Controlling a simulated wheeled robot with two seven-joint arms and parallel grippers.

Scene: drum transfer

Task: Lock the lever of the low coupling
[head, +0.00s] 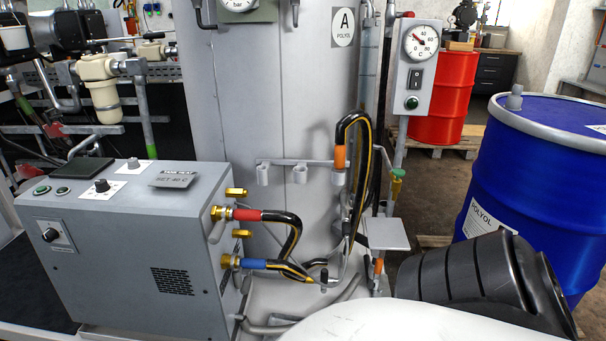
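The low coupling (228,262) is a brass fitting on the right face of the grey heating unit (130,240). The blue-sleeved end (252,264) of a black and yellow hose sits at it. A small grey lever (224,283) appears to hang down beside this coupling; whether it is locked is too small to tell. Above it, the red-sleeved hose end (246,215) sits at the upper brass coupling (217,213), with a grey lever (217,232) slanting down from it. Neither of my grippers is in view.
An orange-sleeved hose (340,158) hangs in a holder rail (298,164). A small grey shelf (386,234) and a blue drum (525,170) stand to the right.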

